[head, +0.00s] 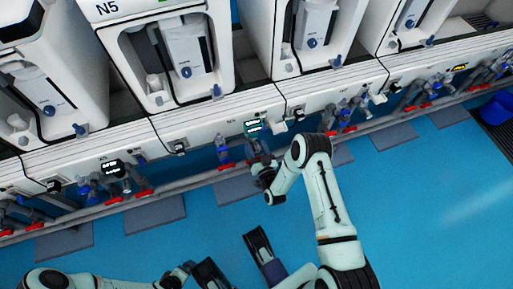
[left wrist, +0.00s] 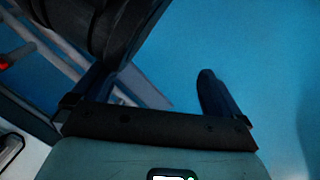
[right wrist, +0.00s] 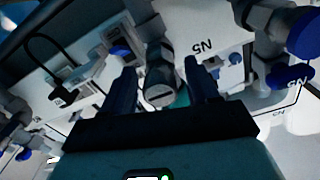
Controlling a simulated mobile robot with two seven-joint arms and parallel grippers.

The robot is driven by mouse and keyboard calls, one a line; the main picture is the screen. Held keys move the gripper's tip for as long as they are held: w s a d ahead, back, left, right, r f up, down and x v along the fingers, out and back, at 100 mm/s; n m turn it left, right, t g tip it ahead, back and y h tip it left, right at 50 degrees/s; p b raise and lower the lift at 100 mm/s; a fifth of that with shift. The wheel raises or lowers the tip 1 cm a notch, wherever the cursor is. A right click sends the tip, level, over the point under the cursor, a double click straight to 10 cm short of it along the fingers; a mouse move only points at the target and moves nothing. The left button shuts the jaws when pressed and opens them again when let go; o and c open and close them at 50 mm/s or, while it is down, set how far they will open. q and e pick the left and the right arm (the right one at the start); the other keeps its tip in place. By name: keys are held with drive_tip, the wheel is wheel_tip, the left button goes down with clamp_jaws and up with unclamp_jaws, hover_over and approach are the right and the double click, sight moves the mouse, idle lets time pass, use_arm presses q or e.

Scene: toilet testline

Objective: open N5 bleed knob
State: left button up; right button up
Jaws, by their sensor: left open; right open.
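The N5 station (head: 165,50) stands at upper left in the head view, its panel below. My right gripper (head: 258,158) is at the pipework under that panel's right part. In the right wrist view my right gripper (right wrist: 160,72) is open, with a grey cylindrical fitting (right wrist: 159,90) showing between and beyond its fingers. I cannot tell whether they touch. The N5 label (right wrist: 203,46) is upside down there. Blue knobs (right wrist: 305,35) show at right; I cannot tell which is the bleed knob. My left gripper (left wrist: 150,82) is open and empty over the blue floor.
A grey pipe rail (head: 185,181) with red-handled and blue fittings runs along the row of stations. Neighbouring stations (head: 315,35) stand on both sides. A blue bin (head: 497,108) is at far right. The blue floor (head: 430,200) is mostly free in front.

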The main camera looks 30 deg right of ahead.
drive_tip(key=c, duration=1)
drive_tip(key=shift+c, duration=0.2)
use_arm(q)
drive_tip(key=shift+w+r, duration=0.1)
use_arm(e)
drive_tip(key=n+p, duration=0.1)
drive_tip(key=n, duration=0.4)
drive_tip(key=n+p, duration=0.1)
drive_tip(key=n, duration=0.5)
drive_tip(key=shift+n, duration=0.4)
drive_tip(key=n, duration=0.2)
drive_tip(key=shift+s+n+p, duration=0.1)
drive_tip(key=shift+n+p, duration=0.2)
drive_tip(key=shift+p, duration=0.05)
use_arm(q)
drive_tip(key=shift+w+d+r, duration=0.1)
drive_tip(key=shift+d+r, duration=0.15)
drive_tip(key=shift+r, duration=0.4)
drive_tip(key=shift+s+d+r, duration=0.1)
drive_tip(key=shift+d+r, duration=0.2)
drive_tip(key=shift+r, duration=0.3)
drive_tip(key=shift+w+d+r, duration=0.1)
drive_tip(key=shift+d+r, duration=0.15)
drive_tip(key=shift+r, duration=0.4)
use_arm(e)
drive_tip(key=shift+d+n, duration=0.1)
drive_tip(key=shift+n, duration=1.6)
